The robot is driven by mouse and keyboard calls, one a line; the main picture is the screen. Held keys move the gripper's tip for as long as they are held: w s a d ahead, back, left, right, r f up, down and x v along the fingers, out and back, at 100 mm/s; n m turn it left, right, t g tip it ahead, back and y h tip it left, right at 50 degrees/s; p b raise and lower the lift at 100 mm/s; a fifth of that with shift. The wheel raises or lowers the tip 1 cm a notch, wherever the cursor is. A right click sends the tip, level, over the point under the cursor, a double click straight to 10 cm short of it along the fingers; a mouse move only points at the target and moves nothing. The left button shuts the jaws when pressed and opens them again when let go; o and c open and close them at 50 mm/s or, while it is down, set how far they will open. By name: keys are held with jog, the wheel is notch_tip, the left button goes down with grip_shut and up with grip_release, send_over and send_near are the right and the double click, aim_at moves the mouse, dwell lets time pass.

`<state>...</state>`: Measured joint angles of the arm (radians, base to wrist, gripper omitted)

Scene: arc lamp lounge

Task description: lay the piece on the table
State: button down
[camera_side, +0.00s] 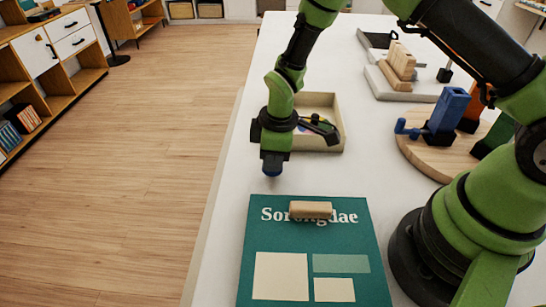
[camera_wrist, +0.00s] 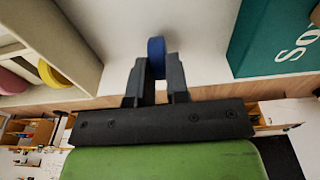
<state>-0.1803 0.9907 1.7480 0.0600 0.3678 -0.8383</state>
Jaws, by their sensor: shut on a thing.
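The piece is blue, and only a small rounded part of it (camera_side: 271,172) shows below my gripper (camera_side: 272,158) in the side view. In the wrist view the blue piece (camera_wrist: 156,48) stands between the two dark fingers of my gripper (camera_wrist: 157,78), which are shut on it, and it sticks out past their tips. The white table (camera_side: 310,178) lies under it. My gripper points down between the beige tray and the teal board, near the table's left edge. Whether the piece touches the table I cannot tell.
A shallow beige tray (camera_side: 336,108) with coloured pieces is just behind my gripper. A round wooden board (camera_side: 425,158) with coloured blocks stands right. The table is bare between the tray and teal board.

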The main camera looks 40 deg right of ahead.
jog(key=shift+f, duration=0.2)
jog(key=c, duration=1.1)
grip_release()
notch_tip(320, 180, up, 12)
jog(key=shift+s+d+r, duration=0.2)
jog(key=shift+s+d, duration=0.2)
jog(key=shift+s, duration=0.05)
jog(key=s+d+r+m+t, duration=0.1)
jog(key=s+r+m+t, duration=0.2)
jog(key=s+r+m, duration=0.3)
jog(key=s+d+r+m+t+y, duration=0.1)
jog(key=s+d+r+m+t, duration=0.1)
jog(key=s+r+m, duration=0.5)
jog(key=s+r+t, duration=0.1)
jog(key=s+r, duration=0.2)
jog(key=s, duration=0.2)
jog(key=shift+s+d, duration=0.25)
jog(key=shift+s, duration=0.05)
jog(key=shift+r, duration=0.1)
